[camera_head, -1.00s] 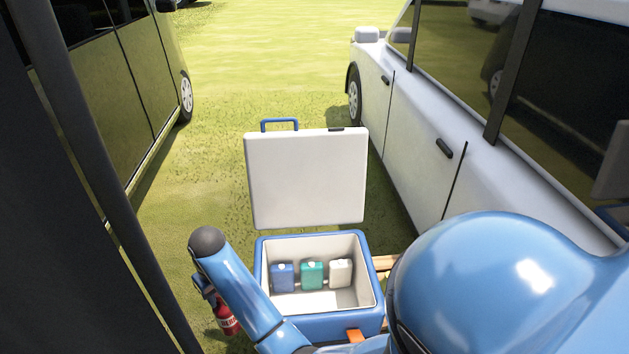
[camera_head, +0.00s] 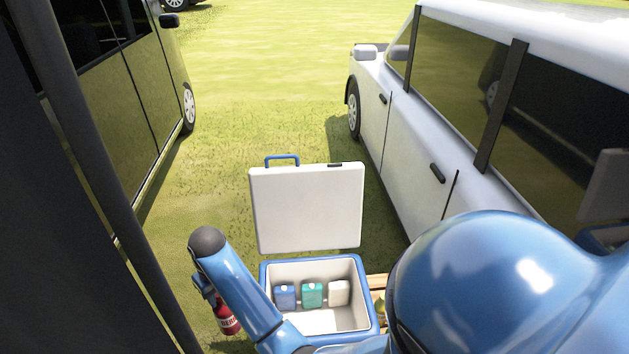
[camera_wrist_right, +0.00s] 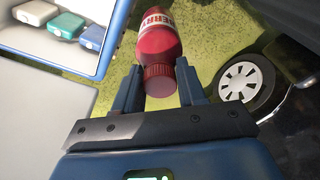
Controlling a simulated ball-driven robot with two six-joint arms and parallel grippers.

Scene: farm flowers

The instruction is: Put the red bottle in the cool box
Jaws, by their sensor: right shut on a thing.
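The red bottle (camera_head: 226,316) hangs left of the cool box, low beside my blue right arm. In the right wrist view the red bottle (camera_wrist_right: 158,52) sits between the two fingers of my right gripper (camera_wrist_right: 157,82), its cap toward the camera. My right gripper (camera_head: 212,290) is shut on it and is partly hidden by my arm in the head view. The cool box (camera_head: 375,318) is blue with a white inside, and its white lid (camera_head: 307,208) stands open at the far side. My left gripper is not in view.
Inside the cool box, blue (camera_head: 285,296), teal (camera_head: 312,294) and white (camera_head: 340,292) containers stand along the far wall; its near floor is bare. A dark vehicle (camera_head: 130,95) stands left and a white one (camera_head: 420,140) right. Grass lies between them.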

